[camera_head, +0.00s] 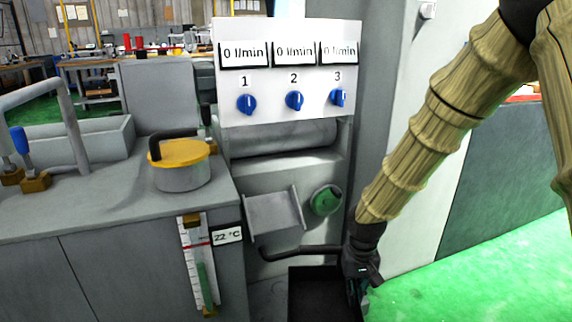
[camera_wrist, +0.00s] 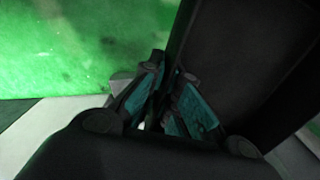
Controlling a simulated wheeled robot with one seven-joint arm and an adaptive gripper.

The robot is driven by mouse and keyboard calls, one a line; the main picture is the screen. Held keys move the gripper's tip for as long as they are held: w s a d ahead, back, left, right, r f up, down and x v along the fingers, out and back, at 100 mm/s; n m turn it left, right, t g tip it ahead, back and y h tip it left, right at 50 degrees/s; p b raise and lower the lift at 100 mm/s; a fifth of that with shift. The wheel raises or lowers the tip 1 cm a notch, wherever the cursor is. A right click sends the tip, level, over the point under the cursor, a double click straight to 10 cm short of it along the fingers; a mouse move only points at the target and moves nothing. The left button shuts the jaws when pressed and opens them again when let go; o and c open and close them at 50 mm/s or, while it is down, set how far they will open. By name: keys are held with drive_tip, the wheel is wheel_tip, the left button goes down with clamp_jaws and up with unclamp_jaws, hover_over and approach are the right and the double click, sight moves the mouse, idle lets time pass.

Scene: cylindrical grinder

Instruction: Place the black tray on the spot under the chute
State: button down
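The black tray (camera_head: 318,297) is low at the bottom of the head view, in front of the machine, with its lower part cut off by the frame. A grey slanted plate that looks like the chute (camera_head: 273,211) is on the machine front, above and to the left of the tray. My gripper (camera_head: 357,285) is at the tray's right edge. In the wrist view the fingers (camera_wrist: 172,88) close around the tray's wall, and the dark tray (camera_wrist: 250,65) fills the right side. The spot beneath the chute is partly hidden by the tray and frame edge.
A black pipe (camera_head: 300,250) runs just above the tray. The grey cabinet (camera_head: 120,255) with a gauge (camera_head: 198,265) stands at left. Open green floor (camera_head: 480,275) lies at right.

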drive_tip(key=s+r+p, duration=0.3)
drive_tip(key=r+p, duration=2.1)
drive_tip(key=p, duration=1.3)
drive_tip(key=shift+d+p, duration=0.15)
drive_tip(key=shift+p, duration=0.2)
